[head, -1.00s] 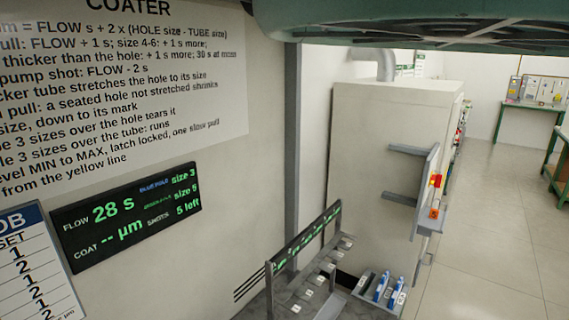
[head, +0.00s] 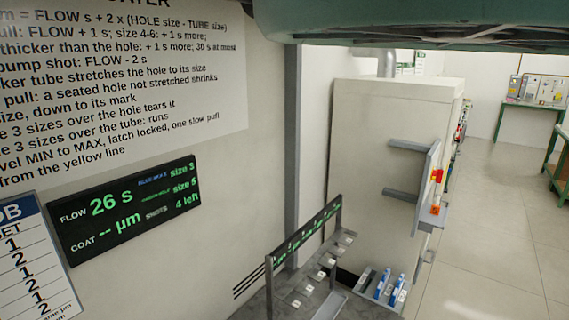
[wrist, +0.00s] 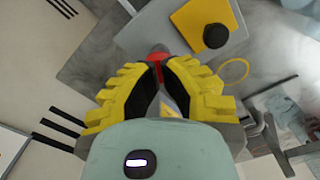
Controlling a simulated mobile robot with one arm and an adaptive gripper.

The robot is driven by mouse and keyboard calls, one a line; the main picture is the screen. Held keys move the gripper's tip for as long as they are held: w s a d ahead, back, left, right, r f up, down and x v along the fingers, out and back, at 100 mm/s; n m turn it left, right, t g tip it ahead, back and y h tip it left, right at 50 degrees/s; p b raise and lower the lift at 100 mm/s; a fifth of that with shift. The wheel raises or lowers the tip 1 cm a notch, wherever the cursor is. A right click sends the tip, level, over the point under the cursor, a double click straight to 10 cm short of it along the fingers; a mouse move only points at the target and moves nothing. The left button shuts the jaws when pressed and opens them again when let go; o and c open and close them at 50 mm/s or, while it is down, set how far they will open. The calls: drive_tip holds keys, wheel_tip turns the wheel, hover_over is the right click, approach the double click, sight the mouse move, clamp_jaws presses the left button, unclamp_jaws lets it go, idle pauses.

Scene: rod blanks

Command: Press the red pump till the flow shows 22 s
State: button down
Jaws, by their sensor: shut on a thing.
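The dark flow display (head: 125,211) on the wall in the head view reads FLOW 26 s, with COAT blank and SHOTS 4 left in green. In the wrist view, my gripper (wrist: 160,75) has its yellow fingers with black pads brought together. Between and just past the fingertips is a red part, the red pump (wrist: 157,59). The fingers hide most of it. My gripper does not show in the head view.
A yellow plate with a round black knob (wrist: 215,36) lies close by the fingertips. A yellow ring (wrist: 233,70) is beside it. In the head view a grey rack (head: 305,270) stands by the pale cabinet (head: 365,150). Open floor (head: 490,240) lies at right.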

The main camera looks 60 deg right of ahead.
drive_tip(key=shift+r+p, duration=2.65)
drive_tip(key=shift+r, duration=0.05)
drive_tip(key=shift+f, duration=0.2)
drive_tip(key=shift+f+b, duration=2.55)
drive_tip(key=shift+b, duration=0.15)
drive_tip(key=shift+r, duration=0.1)
drive_tip(key=shift+r+p, duration=2.65)
drive_tip(key=shift+p, duration=0.05)
drive_tip(key=shift+f, duration=0.15)
